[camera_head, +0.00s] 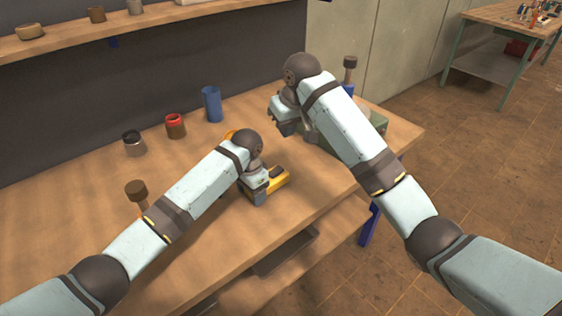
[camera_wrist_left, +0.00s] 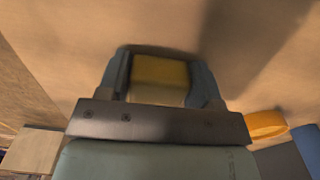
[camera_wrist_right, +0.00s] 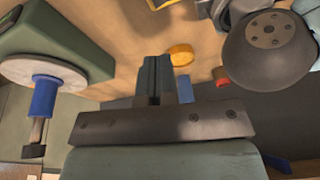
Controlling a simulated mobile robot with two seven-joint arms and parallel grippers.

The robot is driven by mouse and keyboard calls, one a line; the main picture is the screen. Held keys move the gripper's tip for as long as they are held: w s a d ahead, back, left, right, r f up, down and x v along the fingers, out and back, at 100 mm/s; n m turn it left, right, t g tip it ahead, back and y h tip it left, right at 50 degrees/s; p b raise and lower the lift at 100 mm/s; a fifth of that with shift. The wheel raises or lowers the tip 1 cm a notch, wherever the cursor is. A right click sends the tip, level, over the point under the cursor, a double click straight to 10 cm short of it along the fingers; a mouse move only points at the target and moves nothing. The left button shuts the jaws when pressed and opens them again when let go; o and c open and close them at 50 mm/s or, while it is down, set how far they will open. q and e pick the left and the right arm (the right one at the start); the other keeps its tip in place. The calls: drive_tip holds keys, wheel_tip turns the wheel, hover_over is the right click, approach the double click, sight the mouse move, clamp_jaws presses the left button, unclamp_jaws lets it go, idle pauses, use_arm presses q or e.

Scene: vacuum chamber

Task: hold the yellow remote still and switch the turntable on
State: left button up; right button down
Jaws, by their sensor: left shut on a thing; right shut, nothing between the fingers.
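The yellow remote (camera_head: 278,180) lies near the front of the bench, with a dark patch on top. My left gripper (camera_head: 262,190) is shut on it; in the left wrist view the remote (camera_wrist_left: 160,72) sits between both fingers. The turntable has a green body (camera_head: 378,122), partly hidden behind my right arm. In the right wrist view its green body (camera_wrist_right: 65,35) and pale round plate (camera_wrist_right: 40,72) show at left, with a blue cylinder (camera_wrist_right: 45,95) at the plate. My right gripper (camera_wrist_right: 160,75) is shut and empty, beside the turntable and apart from it. No switch can be made out.
An orange ring (camera_wrist_right: 181,55) lies on the bench, mostly behind my left wrist in the head view. A blue cup (camera_head: 212,104), a red-topped can (camera_head: 175,126) and a dark-topped jar (camera_head: 133,144) stand at the back. A brown-headed tool (camera_head: 136,190) stands at left.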

sight(279, 167)
drive_tip(key=shift+s+r+n, duration=0.1)
drive_tip(key=shift+r+n, duration=0.15)
drive_tip(key=shift+n, duration=0.95)
drive_tip(key=x, duration=1.3)
drive_tip(key=shift+s+d+f, duration=0.1)
drive_tip(key=shift+d, duration=0.25)
drive_tip(key=shift+f, duration=0.5)
